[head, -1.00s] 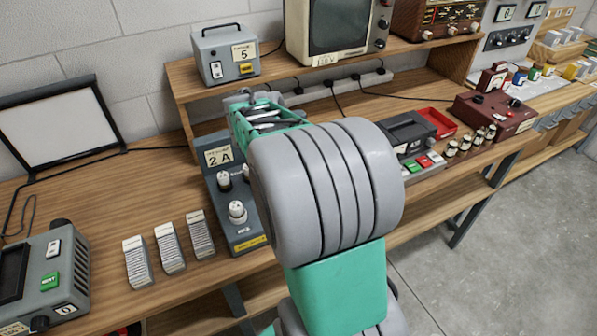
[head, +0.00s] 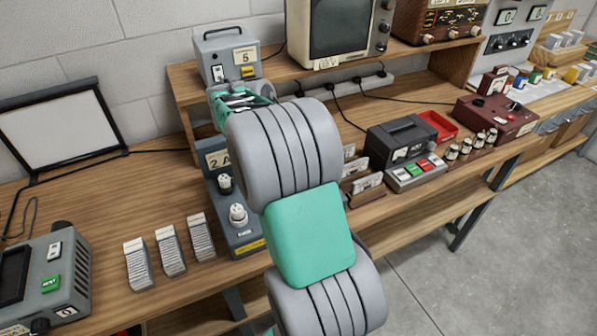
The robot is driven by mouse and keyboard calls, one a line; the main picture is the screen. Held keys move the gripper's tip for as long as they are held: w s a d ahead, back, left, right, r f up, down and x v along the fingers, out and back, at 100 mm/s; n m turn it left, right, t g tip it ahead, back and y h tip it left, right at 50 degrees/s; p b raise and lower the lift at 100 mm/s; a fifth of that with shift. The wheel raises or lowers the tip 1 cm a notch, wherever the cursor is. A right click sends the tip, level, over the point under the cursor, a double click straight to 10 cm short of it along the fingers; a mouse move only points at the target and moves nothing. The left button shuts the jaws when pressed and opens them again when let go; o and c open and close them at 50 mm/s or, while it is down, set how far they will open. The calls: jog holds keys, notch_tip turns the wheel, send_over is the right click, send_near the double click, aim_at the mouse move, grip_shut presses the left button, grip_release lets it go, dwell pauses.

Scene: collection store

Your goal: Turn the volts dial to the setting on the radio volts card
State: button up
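A blue-grey unit (head: 243,240) with a card reading "2 A" stands on the bench. Two white-capped dials show on its sloped face, an upper dial (head: 225,183) and a lower dial (head: 238,214). Their markings are too small to read, so I cannot tell which is volts. Several small cards stand in wooden holders (head: 366,199) right of my arm; their writing is unreadable. Another small card (head: 327,63) stands below the television, also unclear. My green and grey arm covers the unit's right side. My gripper's fingertips are hidden behind the arm.
A grey box marked 5 (head: 228,56), a television (head: 340,30) and a brown radio (head: 437,18) stand on the raised shelf. A black-topped meter (head: 400,140) and red tray (head: 440,125) are to the right.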

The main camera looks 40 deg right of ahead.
dwell(0.5)
jog(key=o, duration=1.4)
jog(key=shift+c, duration=0.2)
jog(key=p+v, duration=0.2)
jog(key=v, duration=0.5)
jog(key=shift+w+r, duration=0.2)
jog(key=shift+r, duration=0.1)
jog(key=shift+a, duration=0.15)
